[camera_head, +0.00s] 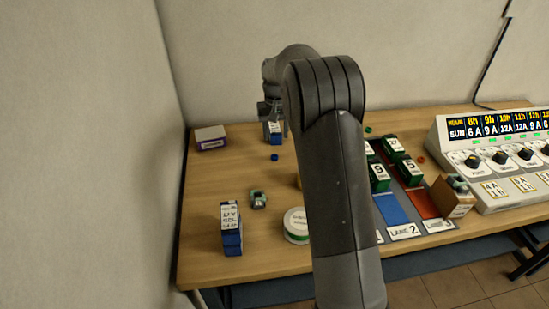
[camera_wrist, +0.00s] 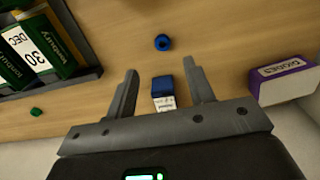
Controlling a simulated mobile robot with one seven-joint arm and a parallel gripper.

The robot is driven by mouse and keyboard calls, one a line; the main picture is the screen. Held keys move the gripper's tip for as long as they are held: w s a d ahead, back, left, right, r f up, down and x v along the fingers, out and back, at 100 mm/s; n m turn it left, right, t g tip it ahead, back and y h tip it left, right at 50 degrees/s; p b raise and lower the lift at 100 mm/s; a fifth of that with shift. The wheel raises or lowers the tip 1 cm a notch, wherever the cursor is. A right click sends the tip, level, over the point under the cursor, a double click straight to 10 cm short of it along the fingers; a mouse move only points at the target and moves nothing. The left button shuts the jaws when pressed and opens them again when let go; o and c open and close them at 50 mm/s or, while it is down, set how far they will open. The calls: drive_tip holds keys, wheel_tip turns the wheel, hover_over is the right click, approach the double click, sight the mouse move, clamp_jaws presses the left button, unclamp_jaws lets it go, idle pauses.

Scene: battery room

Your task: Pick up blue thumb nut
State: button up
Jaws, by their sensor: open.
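The blue thumb nut (camera_head: 274,157) lies on the wooden table, in front of a small blue block with a white label (camera_head: 275,138). In the wrist view the nut (camera_wrist: 163,42) is a small blue ring with a dark centre, beyond my fingertips. My gripper (camera_wrist: 160,70) is open and empty above the table. In the wrist view the blue block (camera_wrist: 163,88) shows between the fingers, seemingly below them. In the head view my gripper (camera_head: 270,110) is partly hidden by my arm, at the back left of the table.
A white and purple box labelled diodes (camera_wrist: 285,80) stands to the right in the wrist view. A tray (camera_wrist: 85,78) with green blocks is at the left, near a green nut (camera_wrist: 36,112). A taller blue block (camera_head: 232,238) and a round white tub (camera_head: 296,224) stand nearer the front edge.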

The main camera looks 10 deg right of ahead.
sight(275, 157)
drive_tip(key=f, duration=0.9)
drive_tip(key=shift+w+a+f, duration=0.1)
drive_tip(key=shift+w+a, duration=0.1)
drive_tip(key=c, duration=1.1)
